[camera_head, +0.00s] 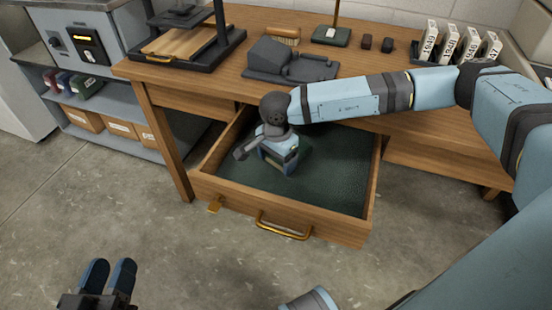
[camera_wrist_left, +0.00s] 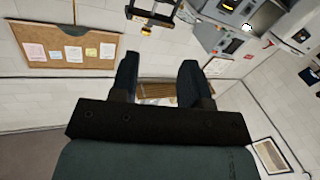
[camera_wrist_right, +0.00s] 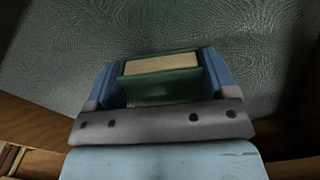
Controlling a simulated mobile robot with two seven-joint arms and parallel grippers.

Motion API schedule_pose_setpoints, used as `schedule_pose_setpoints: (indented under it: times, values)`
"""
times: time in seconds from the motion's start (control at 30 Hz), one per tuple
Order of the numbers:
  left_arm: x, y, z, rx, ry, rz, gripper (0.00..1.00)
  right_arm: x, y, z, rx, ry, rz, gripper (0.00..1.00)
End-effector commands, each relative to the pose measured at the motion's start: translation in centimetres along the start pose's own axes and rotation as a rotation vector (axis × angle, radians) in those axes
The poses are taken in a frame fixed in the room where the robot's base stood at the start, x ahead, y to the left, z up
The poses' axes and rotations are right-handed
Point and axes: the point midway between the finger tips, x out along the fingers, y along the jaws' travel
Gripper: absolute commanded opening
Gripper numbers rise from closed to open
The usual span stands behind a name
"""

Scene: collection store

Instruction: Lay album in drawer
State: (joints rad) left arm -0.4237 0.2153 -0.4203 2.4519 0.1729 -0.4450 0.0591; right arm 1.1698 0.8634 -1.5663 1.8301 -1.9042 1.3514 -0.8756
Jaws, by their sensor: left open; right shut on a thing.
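The green album (camera_wrist_right: 160,88) with a cream page edge is between the fingers of my right gripper (camera_wrist_right: 163,66), which is shut on it. In the head view my right gripper (camera_head: 278,163) points down inside the open wooden drawer (camera_head: 325,231), left of its middle, and mostly hides the album. The drawer has a dark green textured lining (camera_head: 335,185). Whether the album touches the lining I cannot tell. My left gripper (camera_head: 109,268) is open and empty, low at the left and away from the drawer; its spread fingers also show in the left wrist view (camera_wrist_left: 160,68).
The wooden desk (camera_head: 222,85) above the drawer carries a dark grey object (camera_head: 290,62), a brush (camera_head: 283,36), a black press (camera_head: 190,48) and several numbered boxes (camera_head: 450,42). A grey shelf unit (camera_head: 118,83) stands left. The drawer's right part is clear.

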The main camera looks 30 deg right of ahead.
Motion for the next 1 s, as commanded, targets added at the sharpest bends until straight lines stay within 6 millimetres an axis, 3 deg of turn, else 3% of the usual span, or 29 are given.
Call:
schedule_pose_setpoints:
  times: [0.07, 0.1, 0.17, 0.37, 0.53, 1.0]
  values:
    - [0.0, -0.1, 0.3, -0.001, -0.006, 0.001, 0.43, 0.4, 0.0, 0.0, 0.000, 0.000, 0.000, 0.49]
    - [0.0, 0.0, 0.2, -0.001, -0.007, 0.001, 0.43, 0.3, 0.0, 0.0, 0.000, 0.000, 0.000, 0.85]
    - [0.0, 0.0, 0.2, -0.001, -0.006, 0.001, 0.43, 0.2, 0.0, 0.0, 0.000, 0.000, 0.000, 0.99]
    - [0.0, 0.0, 0.2, -0.001, -0.006, 0.001, 0.43, 0.2, 0.0, 0.0, 0.000, 0.000, 0.000, 1.00]
    - [0.0, 0.1, -0.6, 0.003, 0.008, -0.001, 0.43, -1.0, 0.0, 0.0, 0.000, 0.000, 0.000, 1.00]
    - [-0.5, 0.8, -5.3, 0.007, 0.170, -0.015, 0.43, -10.3, 0.0, 0.0, -0.001, 0.000, -0.002, 1.00]
